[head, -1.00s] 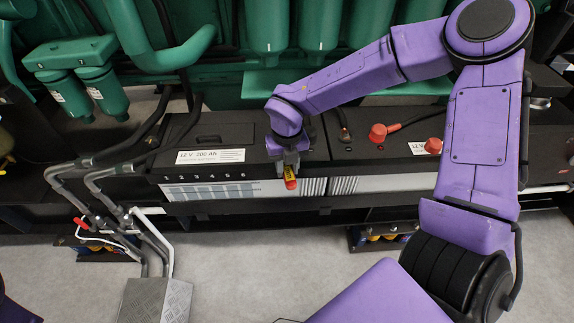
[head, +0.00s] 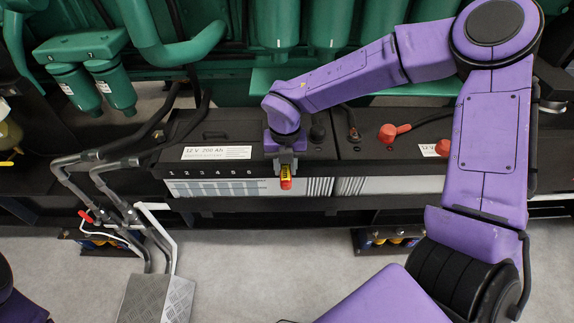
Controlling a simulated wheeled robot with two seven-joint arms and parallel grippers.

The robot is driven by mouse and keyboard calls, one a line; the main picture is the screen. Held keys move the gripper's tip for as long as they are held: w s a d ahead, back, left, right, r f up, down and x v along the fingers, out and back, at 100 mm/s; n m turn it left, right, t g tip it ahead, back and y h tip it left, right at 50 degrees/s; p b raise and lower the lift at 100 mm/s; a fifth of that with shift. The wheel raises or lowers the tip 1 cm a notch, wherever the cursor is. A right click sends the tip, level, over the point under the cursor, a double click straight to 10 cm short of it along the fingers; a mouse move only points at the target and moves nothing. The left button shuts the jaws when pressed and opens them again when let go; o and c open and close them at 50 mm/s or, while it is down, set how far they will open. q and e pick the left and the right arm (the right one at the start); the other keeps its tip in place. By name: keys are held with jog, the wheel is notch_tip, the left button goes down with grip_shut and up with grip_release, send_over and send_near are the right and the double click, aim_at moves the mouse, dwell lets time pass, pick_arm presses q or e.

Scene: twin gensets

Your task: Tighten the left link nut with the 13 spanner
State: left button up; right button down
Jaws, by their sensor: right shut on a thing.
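My right gripper (head: 285,169) is shut on a small yellow-and-red piece (head: 286,178), at the front upper edge of the left battery (head: 220,136). The piece looks like the end of a tool handle. Most of it is hidden, so I cannot read a size on it. The link nut cannot be made out. Dark terminal fittings show just right of my right wrist, near the joint between the two batteries, partly covered by my arm. My left gripper is not in view.
Red terminal caps (head: 390,132) sit on the right battery (head: 368,155). Green engine parts (head: 180,48) and filters (head: 114,90) stand behind. Grey pipes (head: 118,190) with a red lever (head: 86,216) rise at left. The grey floor (head: 290,265) in front is mostly clear.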

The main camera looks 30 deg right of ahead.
jog(key=shift+w+a+f+m+b, duration=0.2)
jog(key=shift+w+a+m+b, duration=0.2)
jog(key=shift+a+m+b, duration=0.15)
jog(key=shift+w+a+r+m, duration=0.2)
jog(key=shift+w+a+m, duration=0.05)
jog(key=shift+a+m, duration=0.1)
jog(key=shift+w+a+f+m+b, duration=0.15)
jog(key=shift+w+a+m+b, duration=0.3)
jog(key=shift+b, duration=0.25)
jog(key=shift+w+a+m, duration=0.2)
jog(key=shift+m, duration=0.05)
jog(key=shift+w+a+r, duration=0.15)
jog(key=shift+r, duration=0.05)
